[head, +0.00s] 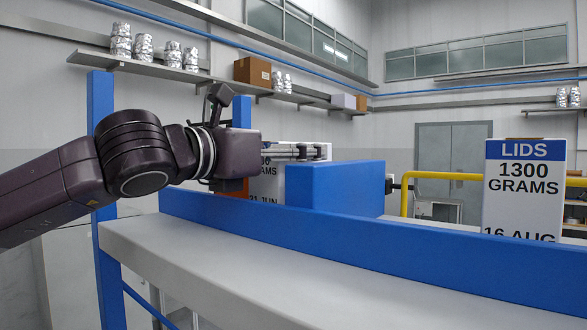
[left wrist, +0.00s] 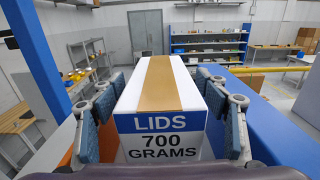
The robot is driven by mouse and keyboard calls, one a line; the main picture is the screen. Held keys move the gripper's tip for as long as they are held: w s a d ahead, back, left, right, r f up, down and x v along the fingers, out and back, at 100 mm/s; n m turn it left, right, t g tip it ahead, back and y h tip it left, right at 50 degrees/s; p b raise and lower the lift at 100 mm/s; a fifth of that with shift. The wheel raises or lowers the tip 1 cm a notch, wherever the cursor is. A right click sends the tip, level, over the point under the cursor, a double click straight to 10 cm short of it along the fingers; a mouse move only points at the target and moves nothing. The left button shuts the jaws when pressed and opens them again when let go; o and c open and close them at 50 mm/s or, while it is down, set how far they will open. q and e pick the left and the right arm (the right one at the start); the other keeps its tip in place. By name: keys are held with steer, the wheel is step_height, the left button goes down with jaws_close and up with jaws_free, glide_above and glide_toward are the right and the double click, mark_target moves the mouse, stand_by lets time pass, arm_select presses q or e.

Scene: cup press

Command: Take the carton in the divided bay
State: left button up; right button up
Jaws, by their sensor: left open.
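A white carton with a brown tape strip (left wrist: 160,85) stands in the left wrist view, with a blue band reading LIDS and 700 GRAMS below. In the head view it shows only partly (head: 266,187), behind my left gripper and next to a blue divider block (head: 335,187); "21 JUN" is partly readable. My left gripper (head: 303,152) is open, with one finger pad on each side of the carton's upper part. Whether the pads touch it cannot be told. My right gripper is not in view.
A second carton (head: 522,187), marked LIDS, 1300 GRAMS, stands at the right beyond a long blue ledge (head: 400,252). A blue post (head: 101,140) rises at the left. A yellow rail (head: 440,176) runs behind. The grey-white shelf in front (head: 250,265) is bare.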

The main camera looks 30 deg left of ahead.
arm_select(q)
steer(key=shift+w, duration=0.35)
steer(key=shift+s, duration=0.1)
steer(key=shift+c, duration=0.8)
jaws_close()
steer(key=shift+r, duration=0.15)
